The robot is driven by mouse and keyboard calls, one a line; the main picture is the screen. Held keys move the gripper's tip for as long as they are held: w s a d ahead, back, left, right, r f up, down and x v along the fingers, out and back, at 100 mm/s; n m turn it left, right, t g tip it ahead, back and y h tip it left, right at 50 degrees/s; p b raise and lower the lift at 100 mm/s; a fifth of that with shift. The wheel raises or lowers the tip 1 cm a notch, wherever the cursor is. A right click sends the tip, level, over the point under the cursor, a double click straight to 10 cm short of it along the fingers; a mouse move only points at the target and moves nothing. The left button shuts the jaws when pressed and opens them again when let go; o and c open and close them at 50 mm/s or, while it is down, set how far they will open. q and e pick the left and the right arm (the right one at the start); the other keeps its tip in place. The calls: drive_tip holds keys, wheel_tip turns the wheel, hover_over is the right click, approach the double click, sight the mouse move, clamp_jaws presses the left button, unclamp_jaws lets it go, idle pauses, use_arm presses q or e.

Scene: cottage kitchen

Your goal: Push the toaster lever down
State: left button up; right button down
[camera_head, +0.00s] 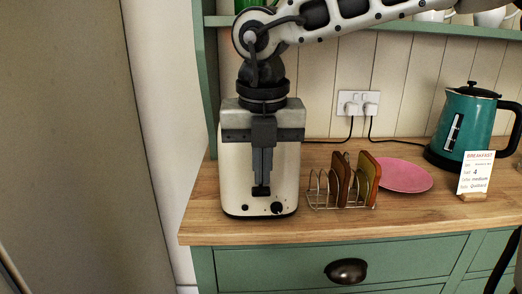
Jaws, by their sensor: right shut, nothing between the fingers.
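The cream toaster (234,178) stands at the left end of the wooden counter. My right gripper (262,180) hangs down in front of the toaster's face, its fingers together and empty. A small black piece (260,191), apparently the lever, shows just under the fingertips, low on the front. I cannot tell whether the fingertips touch it. A dark knob (277,208) sits below it to the right. The gripper and wrist hide the middle of the toaster's front and part of its top. My left gripper is not in view.
A wire rack (322,204) with toast slices (366,174) stands close to the toaster's right. Beyond are a pink plate (400,176), a teal kettle (466,125) and a breakfast card (475,172). A wall socket (357,103) is behind. The counter's front strip (400,220) is clear.

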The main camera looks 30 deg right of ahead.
wheel_tip(320, 180, up, 14)
drive_tip(key=s+p, duration=0.1)
drive_tip(key=shift+s+a+r+p, duration=0.15)
drive_tip(key=shift+a+r+p, duration=0.05)
drive_tip(key=shift+a+p, duration=0.2)
idle(0.3)
